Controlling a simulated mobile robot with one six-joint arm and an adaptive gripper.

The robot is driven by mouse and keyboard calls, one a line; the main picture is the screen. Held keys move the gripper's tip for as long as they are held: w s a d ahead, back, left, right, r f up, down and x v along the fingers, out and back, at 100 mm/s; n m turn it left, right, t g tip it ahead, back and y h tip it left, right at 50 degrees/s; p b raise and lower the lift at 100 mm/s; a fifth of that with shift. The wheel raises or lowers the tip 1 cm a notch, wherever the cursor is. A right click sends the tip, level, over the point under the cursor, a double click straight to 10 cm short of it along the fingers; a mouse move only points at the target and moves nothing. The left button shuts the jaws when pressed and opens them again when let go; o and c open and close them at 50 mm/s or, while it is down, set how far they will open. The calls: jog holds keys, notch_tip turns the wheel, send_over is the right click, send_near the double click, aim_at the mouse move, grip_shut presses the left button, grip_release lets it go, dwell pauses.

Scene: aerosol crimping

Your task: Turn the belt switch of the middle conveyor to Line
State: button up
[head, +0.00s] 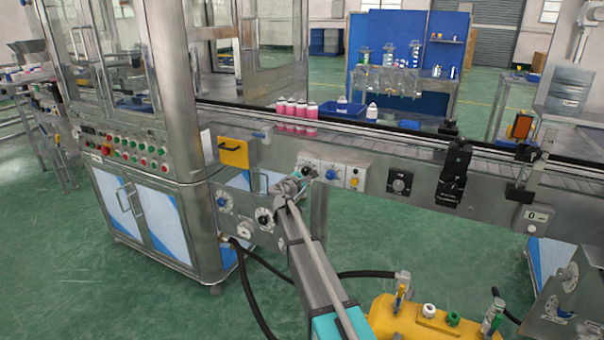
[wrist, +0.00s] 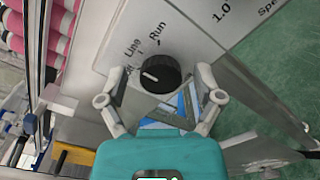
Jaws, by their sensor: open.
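The belt switch (wrist: 153,74) is a round black knob with a white mark, on a pale plate (wrist: 190,28) printed with "Line", "Run" and a partly hidden label at left. The white mark sits on the knob's left side, roughly toward that hidden label, not toward "Line". My gripper (wrist: 162,78) is open, with one finger on each side of the knob; I cannot tell whether they touch it.
A blue knob (head: 331,174) and a yellow button (head: 354,182) are just right of my gripper. A black dial (head: 399,182) is farther right. Pink bottles (head: 299,108) stand on the belt behind. A yellow box (head: 236,152) sticks out at left.

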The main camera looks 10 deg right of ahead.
jog(key=v, duration=1.2)
dwell(0.3)
jog(key=s+d+f+m+g+y, duration=0.1)
jog(key=s+d+f+m+g, duration=0.45)
jog(key=s, duration=0.35)
jog(key=s+d+f+m+g+y, duration=0.2)
jog(key=s+d+f+m+g, duration=0.25)
jog(key=s+f+m, duration=0.35)
jog(key=s+a+f+m+g+y, duration=0.2)
jog(key=s+f+y, duration=0.15)
jog(key=s, duration=0.55)
jog(key=s+a+f+m+g+y, duration=0.2)
jog(key=s+m+y, duration=0.15)
jog(key=s, duration=0.55)
notch_tip(320, 180, up, 25)
jog(key=p, duration=2.4)
jog(key=shift+g+y, duration=0.3)
jog(key=shift+s+a+f, duration=0.1)
jog(key=shift+a, duration=0.05)
